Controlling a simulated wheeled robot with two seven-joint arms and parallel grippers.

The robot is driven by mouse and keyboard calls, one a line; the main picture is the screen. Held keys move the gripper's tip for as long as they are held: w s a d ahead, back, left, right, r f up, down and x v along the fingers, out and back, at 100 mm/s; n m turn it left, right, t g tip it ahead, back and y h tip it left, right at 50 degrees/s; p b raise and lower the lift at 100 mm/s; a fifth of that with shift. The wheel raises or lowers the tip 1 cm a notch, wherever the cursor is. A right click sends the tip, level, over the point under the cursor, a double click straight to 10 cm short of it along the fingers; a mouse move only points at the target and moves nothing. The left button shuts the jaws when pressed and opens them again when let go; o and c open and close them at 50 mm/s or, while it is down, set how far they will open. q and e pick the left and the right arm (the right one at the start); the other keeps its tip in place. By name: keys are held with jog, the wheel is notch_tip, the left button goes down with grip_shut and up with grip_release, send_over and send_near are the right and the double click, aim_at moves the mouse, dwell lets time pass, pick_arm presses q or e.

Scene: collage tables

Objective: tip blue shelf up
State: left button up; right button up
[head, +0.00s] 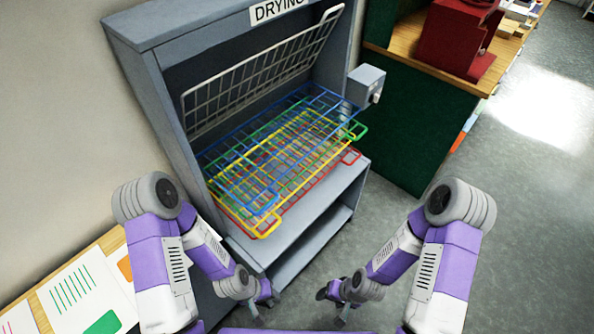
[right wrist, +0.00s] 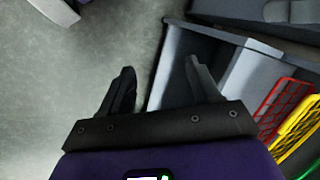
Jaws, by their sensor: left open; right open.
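The blue shelf (head: 263,207) is a wire rack lying level in the grey drying cabinet (head: 172,120). It is the top one of a close stack over the green shelf (head: 362,131), the yellow shelf (head: 262,234) and the red shelf (head: 352,157). The white shelf (head: 225,85) above is tipped up and leans back. My left gripper (head: 262,300) is open, low in front of the cabinet and apart from the shelves. My right gripper (head: 334,300) is open and empty in front of the cabinet; its two fingers (right wrist: 160,85) show spread in the right wrist view.
A small grey box with a knob (head: 367,84) sticks out at the cabinet's right side. A dark green counter (head: 400,125) stands to the right with a red machine (head: 455,40). A table with papers (head: 75,290) is at lower left. The floor at right is clear.

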jog(key=w, duration=0.1)
jog(key=w+a+t+b, duration=0.1)
jog(key=w, duration=0.1)
jog(key=w+a+r+m+t+b, duration=0.1)
jog(key=w, duration=0.1)
jog(key=shift+w+a+r+y, duration=0.1)
jog(key=shift+w+y, duration=0.1)
jog(key=shift+y, duration=0.1)
jog(key=c, duration=0.5)
jog(key=w+a+r+t+b, duration=0.1)
jog(key=w+r, duration=0.1)
jog(key=w+a+r+m+t+y+b, duration=0.1)
jog(key=w+a, duration=0.1)
jog(key=w, duration=0.1)
jog(key=w+a+r+m+t+y+b, duration=0.1)
jog(key=w+r, duration=0.1)
jog(key=shift+w+a+r+t+b, duration=0.15)
jog(key=shift+r+t+b, duration=0.15)
jog(key=shift+t+b, duration=0.1)
jog(key=m+t+y+b, duration=0.2)
jog(key=t+y+b, duration=0.2)
jog(key=y, duration=0.1)
send_near(268, 204)
jog(key=x, duration=0.5)
jog(key=b+x, duration=0.1)
jog(key=x, duration=0.4)
jog(key=shift+f+b, duration=0.3)
jog(key=shift+b, duration=0.1)
grip_shut()
